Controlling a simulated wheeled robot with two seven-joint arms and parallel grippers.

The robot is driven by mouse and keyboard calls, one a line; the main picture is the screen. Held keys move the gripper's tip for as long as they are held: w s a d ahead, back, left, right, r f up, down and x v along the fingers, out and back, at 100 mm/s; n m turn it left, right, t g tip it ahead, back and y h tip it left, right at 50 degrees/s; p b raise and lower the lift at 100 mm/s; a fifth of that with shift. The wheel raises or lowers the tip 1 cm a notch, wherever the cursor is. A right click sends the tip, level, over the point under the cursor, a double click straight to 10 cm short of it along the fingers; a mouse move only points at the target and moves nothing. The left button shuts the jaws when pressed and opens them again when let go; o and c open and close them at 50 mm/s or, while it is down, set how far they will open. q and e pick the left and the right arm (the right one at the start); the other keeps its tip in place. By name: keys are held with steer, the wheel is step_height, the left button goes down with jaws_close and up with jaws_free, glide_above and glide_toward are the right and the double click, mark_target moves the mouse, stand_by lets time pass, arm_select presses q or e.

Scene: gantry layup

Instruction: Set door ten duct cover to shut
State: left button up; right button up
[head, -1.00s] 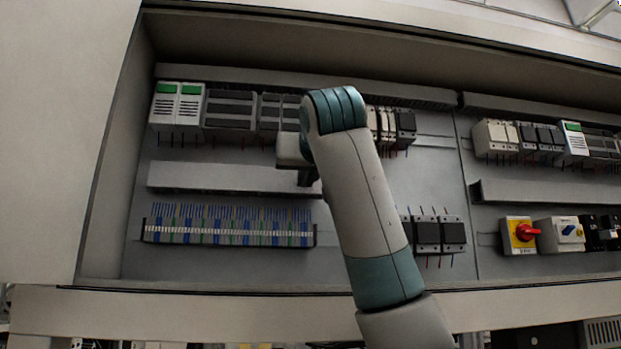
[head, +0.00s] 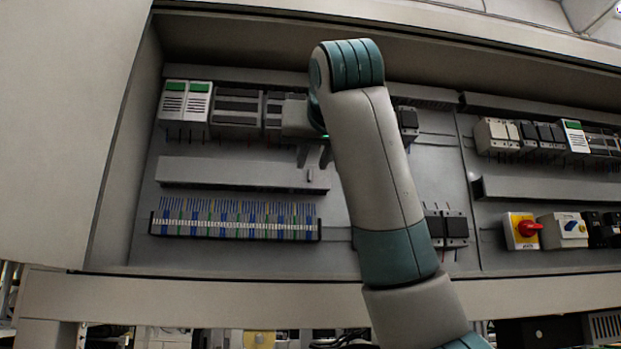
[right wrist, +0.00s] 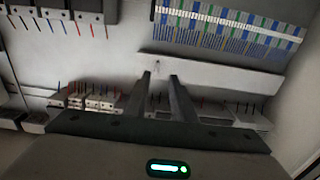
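A long grey duct cover (head: 240,173) runs across the left cabinet panel, between the upper device row and the terminal strip. A small tab (head: 310,175) shows near its right end. In the right wrist view the cover (right wrist: 215,74) lies just beyond the fingertips, with the tab (right wrist: 157,71) near the gap between them. My right gripper (head: 314,163) is open and empty, its fingers pointing down just above the tab in the head view. It also shows open in the right wrist view (right wrist: 160,76). Contact cannot be told. My left gripper is not in view.
A terminal strip (head: 235,219) with blue and green wires sits below the cover. Modules with green tops (head: 185,101) stand above it. A red rotary switch (head: 525,230) is on the right panel. The cabinet's side wall bounds the left.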

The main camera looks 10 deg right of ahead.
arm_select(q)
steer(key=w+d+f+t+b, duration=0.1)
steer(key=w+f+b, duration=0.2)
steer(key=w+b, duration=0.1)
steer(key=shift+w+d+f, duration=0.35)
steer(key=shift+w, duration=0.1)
arm_select(e)
steer(key=s, duration=1)
steer(key=shift+s, duration=0.4)
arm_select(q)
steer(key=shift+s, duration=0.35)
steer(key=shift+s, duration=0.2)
arm_select(e)
steer(key=shift+s+f, duration=0.1)
